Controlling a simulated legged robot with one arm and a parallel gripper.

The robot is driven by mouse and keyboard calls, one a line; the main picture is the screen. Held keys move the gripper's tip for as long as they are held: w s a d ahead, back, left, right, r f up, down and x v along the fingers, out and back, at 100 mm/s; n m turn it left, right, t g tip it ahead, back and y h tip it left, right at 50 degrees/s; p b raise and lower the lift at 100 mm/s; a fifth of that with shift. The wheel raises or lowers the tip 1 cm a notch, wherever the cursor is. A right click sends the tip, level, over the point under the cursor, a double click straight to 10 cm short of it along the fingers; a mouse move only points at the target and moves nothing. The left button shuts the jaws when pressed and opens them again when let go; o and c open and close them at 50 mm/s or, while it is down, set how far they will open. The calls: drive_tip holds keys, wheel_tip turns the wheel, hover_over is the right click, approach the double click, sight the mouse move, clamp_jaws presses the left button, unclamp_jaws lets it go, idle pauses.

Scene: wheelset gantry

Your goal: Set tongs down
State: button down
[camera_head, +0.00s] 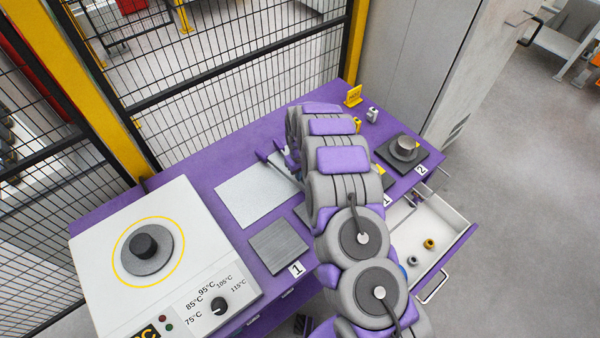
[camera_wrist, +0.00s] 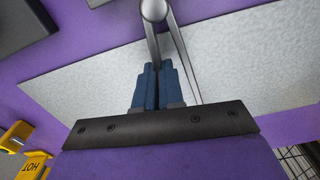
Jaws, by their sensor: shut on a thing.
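The tongs (camera_wrist: 153,12) show in the wrist view as grey metal with a rounded joint at the top edge and slim arms running down toward my gripper (camera_wrist: 158,70). My gripper is shut on the tongs, with dark blue parts close together in front of its black bar. In the head view, the dark ends of the tongs (camera_head: 269,163) stick out to the left of my arm, over the pale grey sheet (camera_head: 243,197). My arm hides most of the gripper there. I cannot tell whether the tongs touch the sheet.
A white heater (camera_head: 195,225) with a dial stands at the left. A dark plate (camera_head: 278,246) labelled 1 lies before the sheet. Plate 2 (camera_head: 420,163) holds a grey part at the right. An open drawer (camera_head: 457,232) juts out. A yellow HOT sign (camera_head: 353,96) stands behind.

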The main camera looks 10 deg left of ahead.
drive_tip(key=c, duration=1.3)
unclamp_jaws()
drive_tip(key=shift+o, duration=0.2)
wheel_tip(320, 180, up, 13)
drive_tip(key=p, duration=0.2)
drive_tip(key=s+d+r+m, duration=0.1)
drive_tip(key=s+d+r, duration=0.3)
drive_tip(key=r, duration=0.2)
drive_tip(key=s+d+r+m, duration=0.1)
drive_tip(key=s+d+r, duration=0.25)
drive_tip(key=r, duration=0.25)
drive_tip(key=s+d+r+m+g, duration=0.1)
drive_tip(key=s+d+r+m, duration=0.1)
drive_tip(key=s+d+r, duration=0.75)
drive_tip(key=s+d+r+m, duration=0.1)
drive_tip(key=s+d, duration=0.3)
drive_tip(key=s, duration=0.9)
drive_tip(key=s+d+r+m, duration=0.1)
drive_tip(key=s+d+m, duration=0.2)
drive_tip(key=s, duration=1)
drive_tip(key=shift+s+d+g, duration=0.2)
drive_tip(key=shift+d+g, duration=0.2)
drive_tip(key=shift+d, duration=0.15)
